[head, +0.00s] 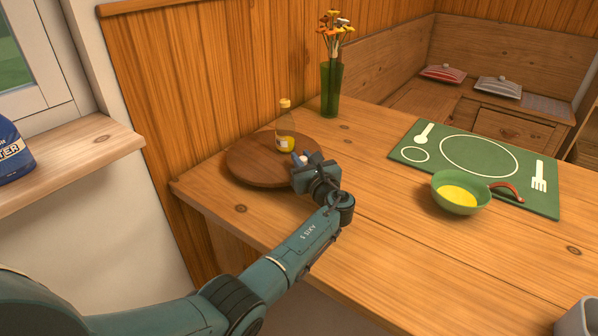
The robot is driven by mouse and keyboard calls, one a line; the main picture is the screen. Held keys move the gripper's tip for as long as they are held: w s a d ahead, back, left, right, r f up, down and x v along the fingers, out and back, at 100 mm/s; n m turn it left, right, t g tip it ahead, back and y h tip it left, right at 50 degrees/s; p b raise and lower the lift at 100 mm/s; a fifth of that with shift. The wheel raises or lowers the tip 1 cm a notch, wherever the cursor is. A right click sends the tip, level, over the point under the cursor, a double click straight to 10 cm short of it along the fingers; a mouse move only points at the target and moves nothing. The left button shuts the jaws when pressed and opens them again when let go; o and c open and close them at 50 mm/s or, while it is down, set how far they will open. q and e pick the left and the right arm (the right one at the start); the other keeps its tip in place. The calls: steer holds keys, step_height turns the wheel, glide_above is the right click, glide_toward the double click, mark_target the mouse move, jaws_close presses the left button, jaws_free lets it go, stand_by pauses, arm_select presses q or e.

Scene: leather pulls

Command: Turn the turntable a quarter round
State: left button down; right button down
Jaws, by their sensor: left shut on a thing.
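The turntable (247,170) is a round, dark brown wooden disc on the table's left part. A bottle (285,128) with a yellow cap and yellow contents stands upright on it, toward the back right. My left gripper (301,161) is at the turntable's right edge, shut on a small pale knob-like part there. The gripper's body hides most of that part and some of the rim. My right gripper is not in view.
A green vase of flowers (331,88) stands behind the turntable. To the right, a green placemat (410,153) bears a green bowl (452,206) with yellow contents and a reddish-brown handle. A grey object (578,318) is cut off at bottom right. The wood-panelled wall (190,90) borders the table's left.

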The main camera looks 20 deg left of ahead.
arm_select(q)
steer(key=shift+w+n+g+y+b, duration=0.4)
steer(key=shift+y+b, duration=0.1)
steer(key=shift+b, duration=0.45)
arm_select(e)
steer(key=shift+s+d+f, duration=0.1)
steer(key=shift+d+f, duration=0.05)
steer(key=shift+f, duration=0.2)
arm_select(q)
steer(key=shift+w, duration=0.1)
steer(key=shift+g+b, duration=0.3)
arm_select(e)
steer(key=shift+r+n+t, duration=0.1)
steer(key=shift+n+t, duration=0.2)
arm_select(q)
steer(key=c, duration=1.3)
jaws_free()
steer(key=shift+d, duration=0.15)
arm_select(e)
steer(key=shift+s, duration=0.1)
